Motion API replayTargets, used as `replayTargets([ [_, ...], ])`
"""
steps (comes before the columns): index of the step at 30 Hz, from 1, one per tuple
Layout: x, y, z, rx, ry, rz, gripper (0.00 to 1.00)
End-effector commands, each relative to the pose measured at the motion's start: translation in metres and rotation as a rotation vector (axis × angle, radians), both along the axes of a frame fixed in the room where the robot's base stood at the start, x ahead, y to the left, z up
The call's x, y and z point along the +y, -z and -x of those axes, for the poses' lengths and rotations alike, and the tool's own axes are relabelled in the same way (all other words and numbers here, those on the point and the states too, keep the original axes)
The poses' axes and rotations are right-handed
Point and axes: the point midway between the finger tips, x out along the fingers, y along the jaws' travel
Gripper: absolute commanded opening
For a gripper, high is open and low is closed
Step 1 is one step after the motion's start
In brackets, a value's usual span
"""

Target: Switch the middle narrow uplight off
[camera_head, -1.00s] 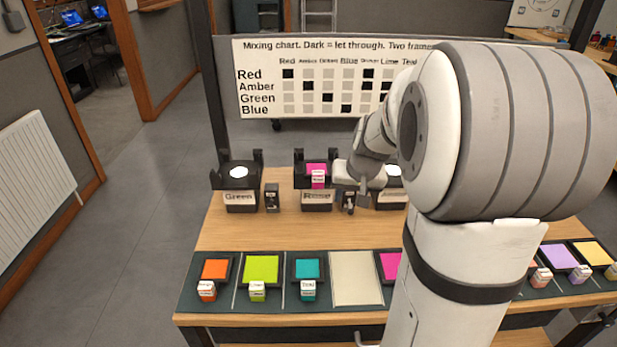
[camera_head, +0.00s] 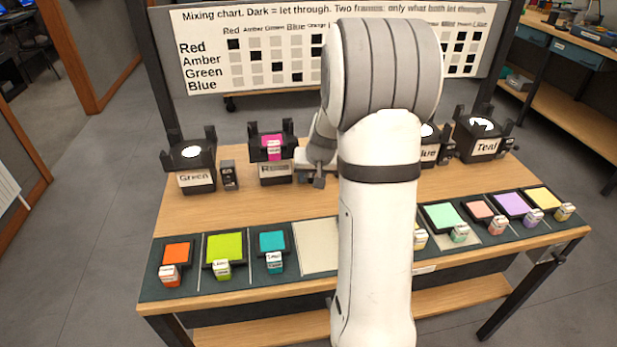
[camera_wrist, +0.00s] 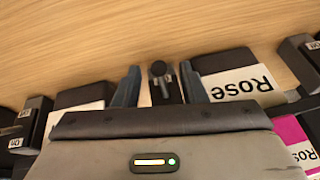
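A row of black uplights stands on the wooden bench, labelled Green (camera_head: 195,180), Rose (camera_head: 275,170), Blue (camera_head: 430,152) and Teal (camera_head: 485,146). My arm hides the stretch between Rose and Blue. Small black switch boxes stand beside the lamps, such as the one right of Green (camera_head: 229,176). In the wrist view, which is upside down, my gripper (camera_wrist: 160,84) is open. A switch box with a round-tipped lever (camera_wrist: 159,70) lies between its fingers, beside the Rose label (camera_wrist: 240,84). I see no clear finger contact. In the head view my gripper (camera_head: 317,180) is just right of Rose.
Coloured filter frames lie along the front tray, including orange (camera_head: 176,252), lime (camera_head: 225,245) and teal (camera_head: 272,242). A mixing chart (camera_head: 265,60) stands behind the lamps. In the wrist view other switches (camera_wrist: 32,125) flank the lamps. Bare bench lies behind the tray.

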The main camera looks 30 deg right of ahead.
Motion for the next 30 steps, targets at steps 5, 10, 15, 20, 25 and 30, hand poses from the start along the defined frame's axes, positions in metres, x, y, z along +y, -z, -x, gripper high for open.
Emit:
replayTargets([
  [5, 0.0003, -0.0003, 0.0000, 0.000, 0.000, 0.000, 0.34],
  [10, 0.0004, -0.0004, 0.0000, 0.000, 0.000, 0.000, 0.20],
  [15, 0.0006, -0.0004, 0.0000, 0.000, 0.000, 0.000, 0.06],
  [20, 0.0009, -0.0004, -0.0001, 0.000, -0.001, 0.000, 0.00],
  [25, 0.0010, 0.0032, -0.0001, -0.012, 0.000, 0.002, 0.00],
  [30, 0.0011, 0.0093, -0.0002, -0.060, -0.001, 0.016, 0.00],
])
